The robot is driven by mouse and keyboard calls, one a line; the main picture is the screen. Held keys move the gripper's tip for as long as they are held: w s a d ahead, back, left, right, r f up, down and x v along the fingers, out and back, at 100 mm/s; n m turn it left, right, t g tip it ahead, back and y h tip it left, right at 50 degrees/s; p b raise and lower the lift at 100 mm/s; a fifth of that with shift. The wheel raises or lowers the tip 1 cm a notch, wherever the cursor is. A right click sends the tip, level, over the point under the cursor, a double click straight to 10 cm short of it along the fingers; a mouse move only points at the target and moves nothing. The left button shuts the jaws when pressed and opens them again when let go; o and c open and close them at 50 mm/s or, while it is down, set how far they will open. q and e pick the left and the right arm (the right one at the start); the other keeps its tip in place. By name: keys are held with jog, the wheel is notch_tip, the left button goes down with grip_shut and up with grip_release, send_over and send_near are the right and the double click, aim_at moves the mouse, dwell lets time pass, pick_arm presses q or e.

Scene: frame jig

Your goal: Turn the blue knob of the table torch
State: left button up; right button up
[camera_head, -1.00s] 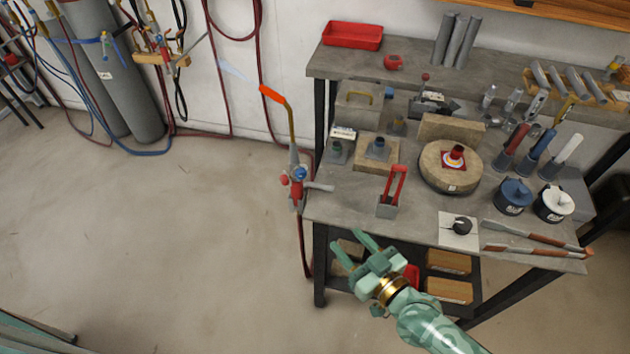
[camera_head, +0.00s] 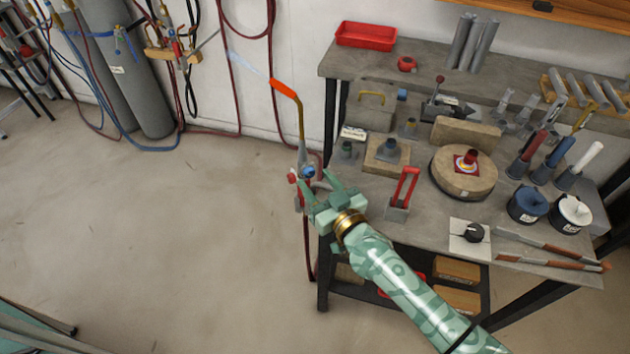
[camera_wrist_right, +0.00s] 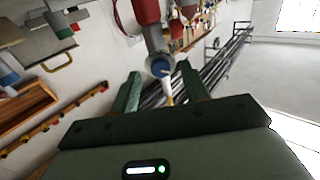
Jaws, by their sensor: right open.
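The table torch (camera_head: 302,155) stands upright at the left edge of the workbench, with an orange tip (camera_head: 286,88) and a pale flame. Its blue knob (camera_head: 308,171) faces me, with a red knob (camera_head: 292,177) to its left. My right gripper (camera_head: 318,183) is open and empty just in front of the torch, its fingers pointing at the lower body and hiding part of it. My left gripper is out of view.
The workbench (camera_head: 425,215) carries a red-handled tool (camera_head: 404,188), a round stone block (camera_head: 452,182), a black dial on a white plate (camera_head: 473,233) and several pots and tools to the right. Grey cylinders (camera_head: 145,90) and hoses stand at the back left.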

jog(key=shift+x, duration=0.85)
jog(key=shift+s, duration=0.1)
jog(key=c, duration=1)
jog(key=shift+m, duration=0.3)
jog(key=m, duration=1.2)
jog(key=shift+a+t+b, duration=0.1)
jog(key=shift+t+b, duration=0.2)
jog(key=shift+t, duration=0.1)
